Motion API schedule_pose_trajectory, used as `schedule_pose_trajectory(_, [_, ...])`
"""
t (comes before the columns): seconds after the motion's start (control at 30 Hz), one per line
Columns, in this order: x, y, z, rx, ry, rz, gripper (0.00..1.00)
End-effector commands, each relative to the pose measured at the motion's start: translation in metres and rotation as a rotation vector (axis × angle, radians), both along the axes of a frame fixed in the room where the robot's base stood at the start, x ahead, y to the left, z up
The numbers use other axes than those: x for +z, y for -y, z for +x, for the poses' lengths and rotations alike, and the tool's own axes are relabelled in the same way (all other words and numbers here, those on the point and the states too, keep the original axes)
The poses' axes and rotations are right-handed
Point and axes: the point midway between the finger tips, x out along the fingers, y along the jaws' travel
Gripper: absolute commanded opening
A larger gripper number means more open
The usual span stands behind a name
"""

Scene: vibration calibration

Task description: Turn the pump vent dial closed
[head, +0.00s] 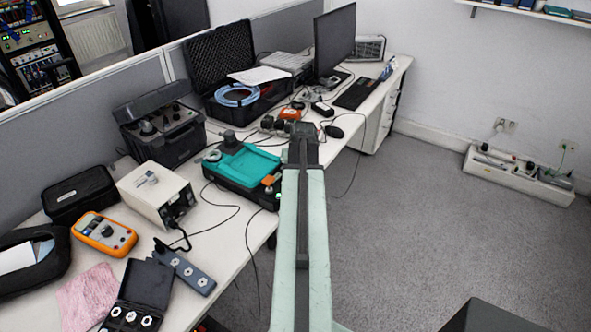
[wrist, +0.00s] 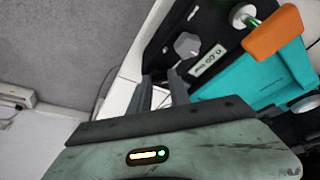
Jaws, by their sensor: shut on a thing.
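The pump (head: 243,163) is a teal and black unit on the bench, left of my arm in the head view. The wrist view shows its teal top (wrist: 240,88), an orange handle (wrist: 273,32) and a grey faceted knob (wrist: 187,45) beside a white label on the black part. This knob looks like the vent dial. The contact is not clear. In the head view, my arm hides the fingertips.
An orange meter (head: 104,234), a beige box (head: 157,194) and an open black case (head: 233,95) stand on the bench (head: 227,252). Cables hang over its front edge.

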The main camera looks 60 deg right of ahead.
Motion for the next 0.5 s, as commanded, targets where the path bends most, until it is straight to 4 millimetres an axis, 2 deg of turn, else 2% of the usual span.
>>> schedule_pose_trajectory(0.37, [-0.0003, -0.0003, -0.0001, 0.004, -0.001, 0.000, 0.00])
schedule_pose_trajectory(0.4, [-0.0003, -0.0003, -0.0001, 0.003, -0.001, 0.001, 0.34])
schedule_pose_trajectory(0.43, [-0.0003, -0.0003, -0.0001, 0.003, -0.001, 0.001, 0.42])
schedule_pose_trajectory(0.5, [-0.0003, -0.0003, 0.0000, 0.003, -0.001, 0.001, 0.44])
